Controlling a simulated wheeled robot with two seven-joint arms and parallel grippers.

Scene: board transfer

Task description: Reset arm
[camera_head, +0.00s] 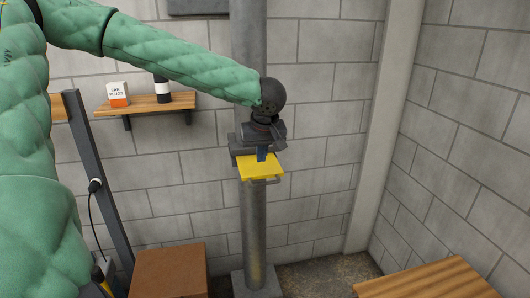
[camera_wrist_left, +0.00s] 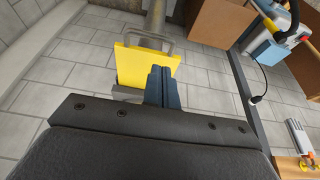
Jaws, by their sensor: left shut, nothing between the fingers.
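My left gripper (camera_head: 262,154) is at the end of the green-sleeved arm reaching in from the left, in front of the grey metal post. Its dark blue fingers are together with nothing between them, and they also show in the wrist view (camera_wrist_left: 163,75). A yellow board (camera_head: 261,168) sits at the post just below the fingers, and it also shows in the wrist view (camera_wrist_left: 128,66). The fingers overlap the board in both views; I cannot tell whether they touch it. My right gripper is not in view.
The grey post (camera_head: 253,220) stands before a block wall. A wooden shelf (camera_head: 146,103) holds an ear plugs box (camera_head: 118,94) and a dark-and-white container (camera_head: 162,89). A brown box (camera_head: 169,271) is at lower left, and a wooden tabletop (camera_head: 428,281) at lower right.

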